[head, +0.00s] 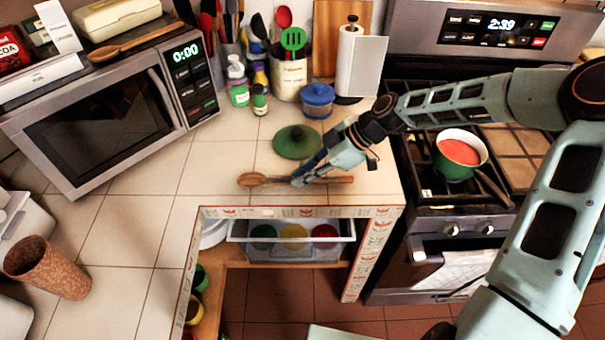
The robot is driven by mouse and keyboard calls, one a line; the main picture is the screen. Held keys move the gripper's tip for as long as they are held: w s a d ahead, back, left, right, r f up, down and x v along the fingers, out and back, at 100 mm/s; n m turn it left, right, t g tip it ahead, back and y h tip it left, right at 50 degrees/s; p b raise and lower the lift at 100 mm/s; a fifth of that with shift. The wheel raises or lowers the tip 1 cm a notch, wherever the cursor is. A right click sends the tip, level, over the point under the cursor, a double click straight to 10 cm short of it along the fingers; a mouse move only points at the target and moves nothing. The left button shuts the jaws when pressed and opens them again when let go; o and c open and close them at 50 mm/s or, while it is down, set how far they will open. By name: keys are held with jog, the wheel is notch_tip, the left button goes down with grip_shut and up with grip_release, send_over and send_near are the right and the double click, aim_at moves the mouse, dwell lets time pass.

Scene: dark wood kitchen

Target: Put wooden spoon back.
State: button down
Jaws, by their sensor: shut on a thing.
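A wooden spoon (252,180) lies level at the front of the tiled counter, its bowl to the left and its handle to the right. My gripper (298,181) is shut on the spoon near the middle of its length. Whether the spoon touches the counter or is just above it, I cannot tell. A second wooden spoon (135,41) lies on top of the microwave (100,125). A utensil holder (289,78) with a red spoon and a green slotted turner stands at the back of the counter.
A green lid (297,142) lies just behind my gripper. A blue pot (317,99), small bottles and a paper towel roll (360,62) stand behind it. An open drawer (290,240) sits below the counter edge. A pot (460,153) stands on the stove. The left counter is mostly clear.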

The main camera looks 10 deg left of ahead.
jog(key=shift+f+b, duration=0.3)
jog(key=shift+f, duration=0.05)
jog(key=c, duration=1.8)
grip_release()
jog(key=shift+d, duration=0.1)
